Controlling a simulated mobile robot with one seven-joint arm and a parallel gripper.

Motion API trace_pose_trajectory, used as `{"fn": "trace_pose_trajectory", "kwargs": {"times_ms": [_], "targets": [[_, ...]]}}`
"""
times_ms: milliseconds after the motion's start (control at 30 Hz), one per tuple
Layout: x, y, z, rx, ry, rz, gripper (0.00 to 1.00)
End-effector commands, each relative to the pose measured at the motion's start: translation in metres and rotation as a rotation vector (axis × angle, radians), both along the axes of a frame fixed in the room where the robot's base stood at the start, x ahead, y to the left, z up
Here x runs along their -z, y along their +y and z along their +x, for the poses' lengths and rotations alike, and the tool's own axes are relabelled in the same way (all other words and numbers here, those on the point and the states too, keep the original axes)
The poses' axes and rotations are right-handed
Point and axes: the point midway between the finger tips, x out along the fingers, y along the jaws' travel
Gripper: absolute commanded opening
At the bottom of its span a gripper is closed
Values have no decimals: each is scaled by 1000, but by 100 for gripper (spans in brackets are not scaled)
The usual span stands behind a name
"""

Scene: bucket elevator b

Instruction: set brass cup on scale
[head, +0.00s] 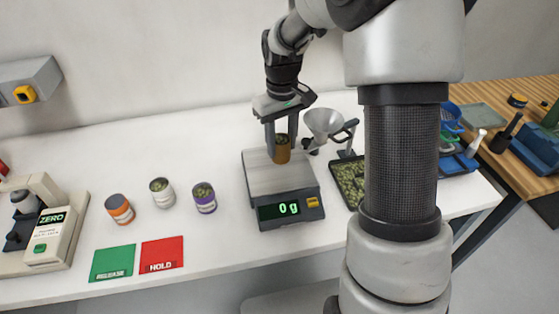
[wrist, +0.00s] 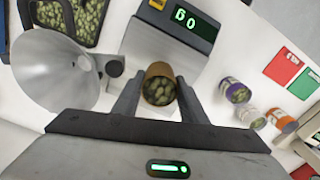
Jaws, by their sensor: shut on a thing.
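The brass cup (head: 282,152), filled with green pieces, is between the fingers of my gripper (head: 282,143), which is shut on it. In the wrist view the cup (wrist: 160,84) shows from above, held between both fingertips (wrist: 158,95). The cup is over the far part of the plate in the head view. The scale also shows in the wrist view (wrist: 155,45), its display upside down. I cannot see a gap under the cup clearly.
A metal funnel (head: 322,122) on a stand is close right of my gripper. A black tray (head: 348,183) of green pieces lies right of the scale. Orange (head: 120,209), white (head: 162,193) and purple (head: 204,198) cups stand left. Green RELEASE (head: 112,262) and red HOLD (head: 162,254) pads lie in front.

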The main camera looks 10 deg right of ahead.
Motion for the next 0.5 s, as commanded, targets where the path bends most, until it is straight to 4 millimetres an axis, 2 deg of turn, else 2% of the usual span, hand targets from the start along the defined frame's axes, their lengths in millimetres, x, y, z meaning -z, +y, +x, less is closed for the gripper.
{"fn": "trace_pose_trajectory", "kwargs": {"times_ms": [33,267,400,500], "targets": [[8,0,0,0,2,0,10],[27,0,0,1,1,1,10],[48,0,0,1,2,0,10],[56,0,0,1,-1,-1,10]]}}
